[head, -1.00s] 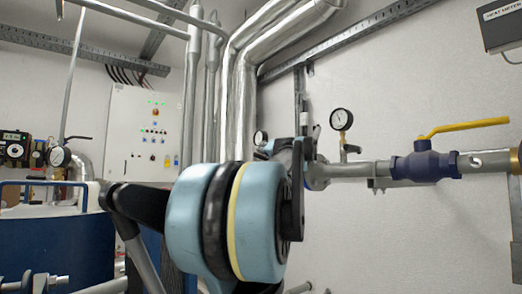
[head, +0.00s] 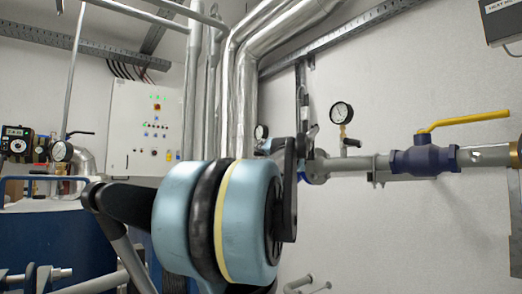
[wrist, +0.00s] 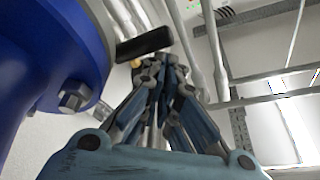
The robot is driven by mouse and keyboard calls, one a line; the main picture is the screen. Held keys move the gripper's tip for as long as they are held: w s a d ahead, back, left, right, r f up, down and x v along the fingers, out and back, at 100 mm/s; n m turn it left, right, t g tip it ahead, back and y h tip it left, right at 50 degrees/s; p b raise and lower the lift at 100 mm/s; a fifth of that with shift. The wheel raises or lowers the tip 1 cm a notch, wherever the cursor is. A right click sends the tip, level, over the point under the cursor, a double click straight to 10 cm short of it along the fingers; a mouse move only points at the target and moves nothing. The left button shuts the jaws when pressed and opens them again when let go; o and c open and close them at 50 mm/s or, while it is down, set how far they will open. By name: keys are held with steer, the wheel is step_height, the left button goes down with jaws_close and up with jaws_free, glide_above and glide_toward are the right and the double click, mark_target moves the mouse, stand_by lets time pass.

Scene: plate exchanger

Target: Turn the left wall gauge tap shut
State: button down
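The left wall gauge (head: 261,132) is small and round, partly hidden behind my arm in the head view. Its tap cannot be made out there. In the wrist view a black tap handle (wrist: 145,45) with a small brass part at its lower left lies just beyond my fingertips. I cannot tell whether they touch it. My gripper (wrist: 163,76) has its fingers drawn together at the tips, with nothing visible between them. In the head view my gripper is mostly hidden behind my blue-grey arm joint.
A second gauge (head: 341,113) with a black-handled tap (head: 351,142) stands on the pipe to the right. A blue valve (head: 423,158) with a yellow lever (head: 468,119) is further right. A large blue flange (wrist: 60,50) with bolts is close on the left in the wrist view.

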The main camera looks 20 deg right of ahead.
steer(key=shift+s+f, duration=0.15)
steer(key=shift+f, duration=0.05)
steer(key=s+d, duration=0.2)
steer(key=s, duration=1.2)
steer(key=shift+d+f, duration=0.25)
steer(key=shift+d, duration=0.05)
stand_by(0.3)
